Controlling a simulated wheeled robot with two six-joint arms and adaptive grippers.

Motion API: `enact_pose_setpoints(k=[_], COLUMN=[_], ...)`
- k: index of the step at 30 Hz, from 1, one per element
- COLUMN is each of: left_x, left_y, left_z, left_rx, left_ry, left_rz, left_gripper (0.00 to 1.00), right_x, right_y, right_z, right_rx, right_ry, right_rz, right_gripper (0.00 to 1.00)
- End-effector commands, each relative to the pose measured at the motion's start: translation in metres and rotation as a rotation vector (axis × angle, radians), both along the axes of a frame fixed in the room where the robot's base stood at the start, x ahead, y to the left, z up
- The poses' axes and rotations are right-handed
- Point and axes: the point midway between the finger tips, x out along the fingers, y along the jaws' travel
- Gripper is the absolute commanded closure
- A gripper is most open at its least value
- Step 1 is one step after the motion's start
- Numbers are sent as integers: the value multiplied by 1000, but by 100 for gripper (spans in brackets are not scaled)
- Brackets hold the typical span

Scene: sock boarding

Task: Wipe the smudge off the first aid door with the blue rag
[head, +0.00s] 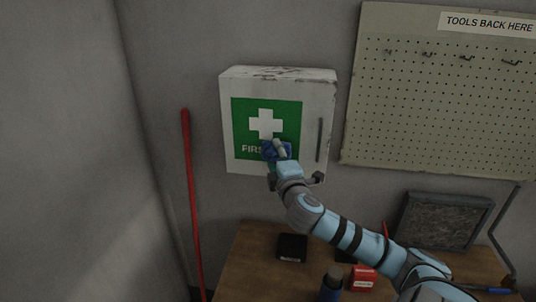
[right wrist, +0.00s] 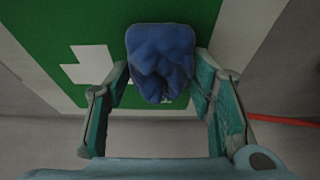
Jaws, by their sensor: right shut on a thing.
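The first aid door (head: 235,160) is the white front of a wall box with a green panel and white cross; it also shows in the right wrist view (right wrist: 236,30). The blue rag (right wrist: 160,62) is bunched between the fingers of my right gripper (right wrist: 160,88). In the head view the rag (head: 270,150) is at the lower part of the green panel, over the lettering. My right gripper (head: 279,156) is shut on it. I cannot tell whether the rag touches the door. No smudge is clearly visible; the rag and gripper hide part of the panel. My left gripper is not in view.
A grey handle (head: 320,139) is on the door's right side. A pegboard (head: 440,110) with hooks hangs at the right. A red pole (head: 191,200) leans at the left. The wooden bench (head: 248,262) below holds a black box (head: 292,247), a red box (head: 363,278) and a dark framed panel (head: 440,221).

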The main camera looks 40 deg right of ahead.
Motion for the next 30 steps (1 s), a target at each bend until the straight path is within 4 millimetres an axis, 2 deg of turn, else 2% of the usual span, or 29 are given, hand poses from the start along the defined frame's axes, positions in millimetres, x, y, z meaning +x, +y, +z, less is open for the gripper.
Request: enact_pose_setpoints(k=[4, 11, 16, 26, 30], left_x=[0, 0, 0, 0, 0], left_y=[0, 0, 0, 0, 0], left_z=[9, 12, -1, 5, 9], left_rx=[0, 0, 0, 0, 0], left_ry=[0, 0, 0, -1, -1], left_rz=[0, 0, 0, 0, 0], left_gripper=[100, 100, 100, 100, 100], right_x=[-13, -13, 3, 24, 39], right_y=[-10, -10, 1, 13, 22], right_z=[2, 1, -2, 1, 2], right_rx=[-4, 3, 8, 3, 4], right_ry=[3, -3, -8, -2, -3], right_rz=[-1, 0, 1, 0, 0], right_gripper=[73, 73, 73, 73, 73])
